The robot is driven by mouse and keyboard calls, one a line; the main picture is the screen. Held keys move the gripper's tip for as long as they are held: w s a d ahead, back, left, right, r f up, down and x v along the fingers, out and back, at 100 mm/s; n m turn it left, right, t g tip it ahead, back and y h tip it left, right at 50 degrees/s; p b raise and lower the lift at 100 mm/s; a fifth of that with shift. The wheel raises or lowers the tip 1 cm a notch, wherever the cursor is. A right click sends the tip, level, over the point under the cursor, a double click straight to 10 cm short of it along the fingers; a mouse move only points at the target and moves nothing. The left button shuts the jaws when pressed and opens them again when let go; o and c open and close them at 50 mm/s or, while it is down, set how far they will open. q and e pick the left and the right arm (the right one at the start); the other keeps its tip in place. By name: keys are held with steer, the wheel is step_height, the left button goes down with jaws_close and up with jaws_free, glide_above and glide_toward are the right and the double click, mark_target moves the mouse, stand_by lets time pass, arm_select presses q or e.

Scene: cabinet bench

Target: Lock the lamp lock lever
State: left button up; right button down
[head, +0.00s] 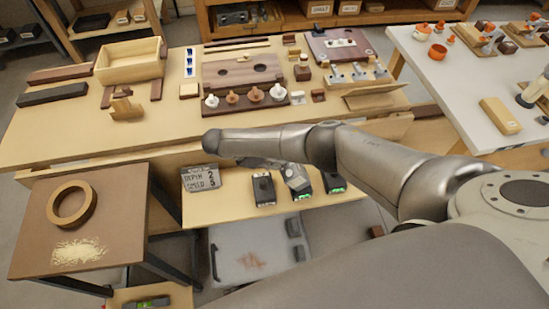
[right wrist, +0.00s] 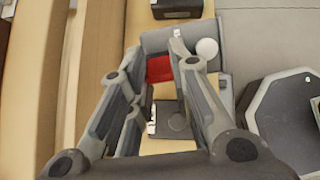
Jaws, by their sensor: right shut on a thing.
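Several dark lock units sit on the low wooden ledge: a left unit (head: 263,190), a middle unit (head: 303,190) with a green light, and a right unit (head: 335,184), also with green. My right gripper (head: 293,175) is over the middle unit, pointing down. My left gripper is not in view.
A grey sign (head: 200,178) stands left of the units. The workbench (head: 150,143) behind holds wooden parts and a knob rack. A brown side table (head: 120,205) with a wooden ring (head: 72,187) is at left. A grey bin lid (head: 250,265) lies below the ledge.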

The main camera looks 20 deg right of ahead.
steer(key=c, duration=1.3)
jaws_free()
steer(key=v, duration=1.2)
steer(key=shift+d, duration=0.1)
